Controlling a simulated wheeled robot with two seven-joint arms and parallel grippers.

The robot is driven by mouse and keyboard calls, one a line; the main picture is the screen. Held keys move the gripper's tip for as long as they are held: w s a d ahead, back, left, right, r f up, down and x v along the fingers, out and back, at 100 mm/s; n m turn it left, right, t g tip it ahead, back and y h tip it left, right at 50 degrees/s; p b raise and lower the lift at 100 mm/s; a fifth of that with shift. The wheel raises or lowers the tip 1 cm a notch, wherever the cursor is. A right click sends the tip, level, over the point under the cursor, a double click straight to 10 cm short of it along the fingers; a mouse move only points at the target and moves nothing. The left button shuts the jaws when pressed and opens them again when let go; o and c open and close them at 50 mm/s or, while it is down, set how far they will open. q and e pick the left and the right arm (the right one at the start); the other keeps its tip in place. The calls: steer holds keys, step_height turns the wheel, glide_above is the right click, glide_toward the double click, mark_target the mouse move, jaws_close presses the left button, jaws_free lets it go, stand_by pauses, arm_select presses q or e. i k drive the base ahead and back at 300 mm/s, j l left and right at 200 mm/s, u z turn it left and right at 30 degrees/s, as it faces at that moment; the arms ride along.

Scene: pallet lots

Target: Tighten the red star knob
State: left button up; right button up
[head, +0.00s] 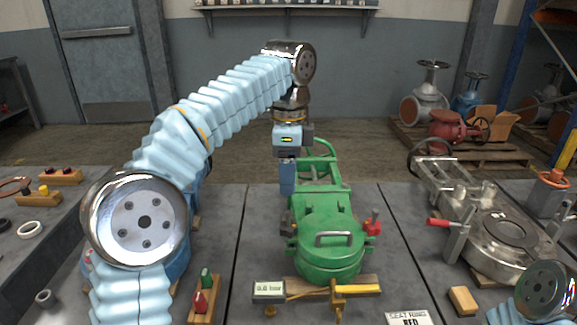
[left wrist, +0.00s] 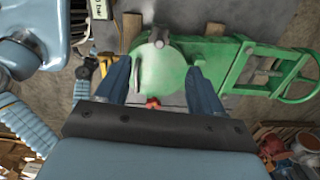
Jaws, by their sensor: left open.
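The red star knob (head: 373,222) stands on the right side of the green round-lidded valve body (head: 326,268) in the head view. In the left wrist view a small red piece, apparently this knob (left wrist: 152,102), shows partly hidden beyond my gripper's palm edge. My left gripper (head: 287,188) points down, open and empty, above and behind the left part of the green body, apart from the knob. In the left wrist view its two blue fingers (left wrist: 159,66) stand either side of the green lid. My right gripper is not in view.
A bar handle (head: 333,239) rises from the green lid. A wooden block with red and green knobs (head: 204,298) stands left. A grey fixture with a red-handled clamp (head: 440,222) is at right. A label stand (head: 408,318) and wooden block (head: 463,301) lie in front.

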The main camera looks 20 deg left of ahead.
mark_target(370, 230)
steer(key=k, duration=1)
